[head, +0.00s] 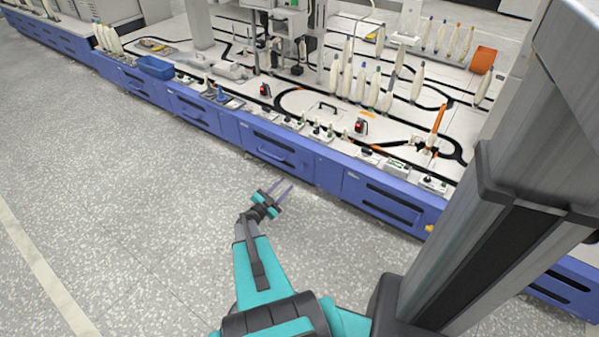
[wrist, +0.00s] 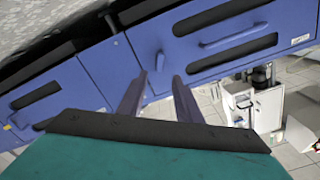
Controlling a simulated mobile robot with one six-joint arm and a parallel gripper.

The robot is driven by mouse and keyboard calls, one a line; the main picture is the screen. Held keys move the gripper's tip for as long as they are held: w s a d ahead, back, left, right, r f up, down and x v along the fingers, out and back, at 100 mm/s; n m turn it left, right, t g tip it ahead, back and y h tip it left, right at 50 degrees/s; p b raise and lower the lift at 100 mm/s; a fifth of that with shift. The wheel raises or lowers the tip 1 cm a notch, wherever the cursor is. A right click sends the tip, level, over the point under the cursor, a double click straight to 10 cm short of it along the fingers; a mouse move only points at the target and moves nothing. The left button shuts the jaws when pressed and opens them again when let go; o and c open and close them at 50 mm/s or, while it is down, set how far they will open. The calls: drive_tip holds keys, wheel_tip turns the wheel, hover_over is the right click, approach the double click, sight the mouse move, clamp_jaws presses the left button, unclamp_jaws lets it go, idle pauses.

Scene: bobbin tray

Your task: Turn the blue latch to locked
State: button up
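A small blue part (head: 221,95) sits on a plate near the front edge of the white worktop, left of the middle in the head view. It may be the blue latch, but it is too small to tell its position. My gripper (head: 285,187) is out over the floor in front of the blue cabinets, to the right of that part and apart from it. In the wrist view my gripper (wrist: 159,78) has its two fingers apart with nothing between them.
The white worktop (head: 300,88) carries several bobbins, a blue bin (head: 155,67), an orange container (head: 483,60) and small fixtures along its front edge. Blue cabinet fronts (head: 280,152) with handles stand below. The speckled floor (head: 130,190) in front is clear.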

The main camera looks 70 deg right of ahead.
sight(301, 169)
drive_tip(key=b+x, duration=0.3)
drive_tip(key=x, duration=0.7)
drive_tip(key=shift+d+f, duration=0.1)
drive_tip(key=shift+d, duration=0.15)
drive_tip(key=shift+x, duration=0.8)
clamp_jaws()
